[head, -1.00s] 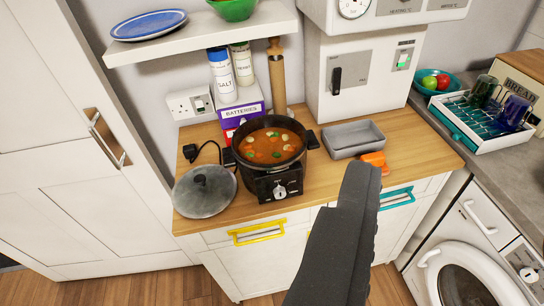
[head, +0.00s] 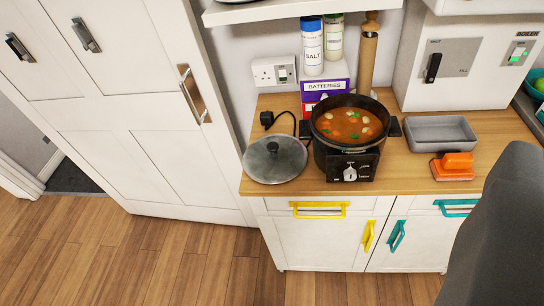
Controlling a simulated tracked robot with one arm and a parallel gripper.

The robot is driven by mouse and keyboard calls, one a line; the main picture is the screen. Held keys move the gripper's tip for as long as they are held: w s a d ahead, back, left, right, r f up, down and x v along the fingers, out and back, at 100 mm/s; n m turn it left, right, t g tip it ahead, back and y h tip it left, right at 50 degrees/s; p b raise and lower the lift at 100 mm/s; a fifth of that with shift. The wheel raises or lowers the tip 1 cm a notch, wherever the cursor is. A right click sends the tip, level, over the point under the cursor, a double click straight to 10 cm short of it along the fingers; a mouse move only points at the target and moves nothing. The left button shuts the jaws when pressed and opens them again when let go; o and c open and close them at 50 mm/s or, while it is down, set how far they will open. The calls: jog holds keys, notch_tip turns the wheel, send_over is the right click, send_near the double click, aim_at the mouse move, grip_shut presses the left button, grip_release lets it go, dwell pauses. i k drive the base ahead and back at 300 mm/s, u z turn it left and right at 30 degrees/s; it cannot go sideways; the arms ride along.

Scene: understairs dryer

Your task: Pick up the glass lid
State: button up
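The glass lid (head: 275,160) is round and grey with a dark knob on top. It lies on the wooden counter at the left, close beside the slow cooker (head: 347,150), which is full of orange stew with vegetables. A dark grey part of my arm or gripper (head: 498,235) fills the lower right of the view, well to the right of the lid and apart from it. Its fingertips cannot be made out, so I cannot tell whether it is open or holds anything.
A grey tray (head: 440,146) and an orange object (head: 453,166) lie right of the cooker. A shelf (head: 290,12) overhangs the back. Open wooden floor (head: 180,260) lies front left.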

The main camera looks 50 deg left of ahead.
aim_at(274, 159)
jog(key=u, duration=0.7)
jog(key=i, duration=0.9)
jog(key=z, duration=0.1)
